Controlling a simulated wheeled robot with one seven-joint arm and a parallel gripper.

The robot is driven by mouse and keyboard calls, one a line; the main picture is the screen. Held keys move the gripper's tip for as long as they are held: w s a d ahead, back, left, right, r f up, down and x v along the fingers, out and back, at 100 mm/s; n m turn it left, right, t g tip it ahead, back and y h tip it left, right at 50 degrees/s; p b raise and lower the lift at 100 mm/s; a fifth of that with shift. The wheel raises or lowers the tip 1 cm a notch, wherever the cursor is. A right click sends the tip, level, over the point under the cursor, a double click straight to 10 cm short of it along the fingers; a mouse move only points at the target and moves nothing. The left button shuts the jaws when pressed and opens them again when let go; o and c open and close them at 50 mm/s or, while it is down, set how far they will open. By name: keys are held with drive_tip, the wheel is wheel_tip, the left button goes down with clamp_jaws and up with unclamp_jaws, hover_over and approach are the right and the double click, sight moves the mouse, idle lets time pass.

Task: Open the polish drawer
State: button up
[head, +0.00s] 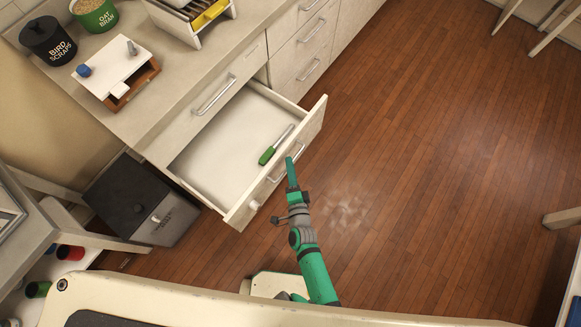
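A cream drawer (220,145) in the lower part of the counter unit stands pulled well out. A tool with a green handle (266,156) and a pale metal shaft lies inside it; the rest of the visible drawer floor is bare. The drawer front (311,127) has a metal bar handle and a round pale knob (255,205). No polish label is readable. My green gripper (291,172) is at the outer face of the front, beside the bar handle. I cannot tell whether it touches or grips the handle, and its finger gap is hidden.
Above is a closed drawer with a bar handle (214,96); more closed drawers (308,50) stand right. A black bin (142,197) stands left of the open drawer. The counter holds canisters and a white-topped box (117,66). Wooden floor (420,150) at right is clear.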

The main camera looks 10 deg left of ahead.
drive_tip(key=v, duration=1)
drive_tip(key=shift+s, duration=0.4)
drive_tip(key=shift+d+r, duration=0.1)
drive_tip(key=s+d+r+n+h, duration=0.1)
drive_tip(key=s+r+n+h, duration=0.1)
drive_tip(key=s+r+n, duration=0.4)
drive_tip(key=s+r+n+h, duration=0.2)
drive_tip(key=s+r+n, duration=0.5)
drive_tip(key=r, duration=0.8)
drive_tip(key=shift+s+d+h, duration=0.3)
drive_tip(key=shift+s+d, duration=0.05)
drive_tip(key=shift+s, duration=0.85)
drive_tip(key=shift+w+r, duration=0.1)
